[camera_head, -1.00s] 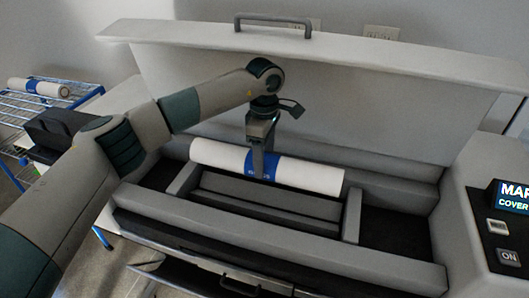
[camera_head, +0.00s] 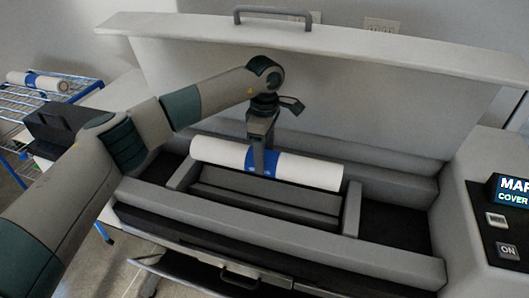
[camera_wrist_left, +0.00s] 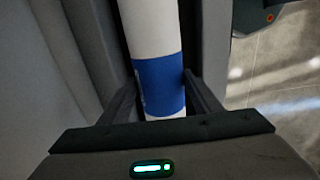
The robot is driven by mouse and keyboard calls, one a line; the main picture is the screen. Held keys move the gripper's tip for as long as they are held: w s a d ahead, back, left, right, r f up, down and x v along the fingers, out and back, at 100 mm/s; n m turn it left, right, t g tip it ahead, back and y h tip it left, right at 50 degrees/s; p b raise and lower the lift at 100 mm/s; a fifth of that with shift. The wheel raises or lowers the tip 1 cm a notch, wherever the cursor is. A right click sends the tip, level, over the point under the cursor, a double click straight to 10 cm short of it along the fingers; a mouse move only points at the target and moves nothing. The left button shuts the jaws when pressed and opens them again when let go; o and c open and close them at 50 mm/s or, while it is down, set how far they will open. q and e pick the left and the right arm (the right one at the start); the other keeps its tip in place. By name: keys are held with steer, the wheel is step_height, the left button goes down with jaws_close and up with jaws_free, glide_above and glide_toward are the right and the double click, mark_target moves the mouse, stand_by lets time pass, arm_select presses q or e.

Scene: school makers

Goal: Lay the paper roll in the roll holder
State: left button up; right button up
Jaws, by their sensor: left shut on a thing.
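The white paper roll (camera_head: 310,173) has a blue band around its middle and lies crosswise over the back part of the open machine. It also shows in the left wrist view (camera_wrist_left: 152,28). My left gripper (camera_head: 262,165) points down from above and is shut on the roll at the blue band. In the wrist view its fingers (camera_wrist_left: 158,92) lie on either side of the band. The roll holder (camera_head: 270,198) is the grey cradle between two end blocks, in front of and below the roll. Whether the roll touches it is hidden. My right gripper is not in view.
The raised cover (camera_head: 310,75) with its handle (camera_head: 272,14) stands behind the roll. A control panel (camera_head: 505,220) is at the right. A blue wire rack (camera_head: 20,100) with another roll (camera_head: 40,80) stands at the left. The machine's front bar (camera_head: 270,236) runs before the holder.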

arm_select(q)
steer(key=shift+f+b, duration=0.45)
steer(key=shift+f, duration=2.45)
steer(key=shift+f+b, duration=1.65)
steer(key=shift+b, duration=0.15)
steer(key=o, duration=2)
steer(key=shift+c, duration=0.2)
steer(key=shift+f, duration=0.15)
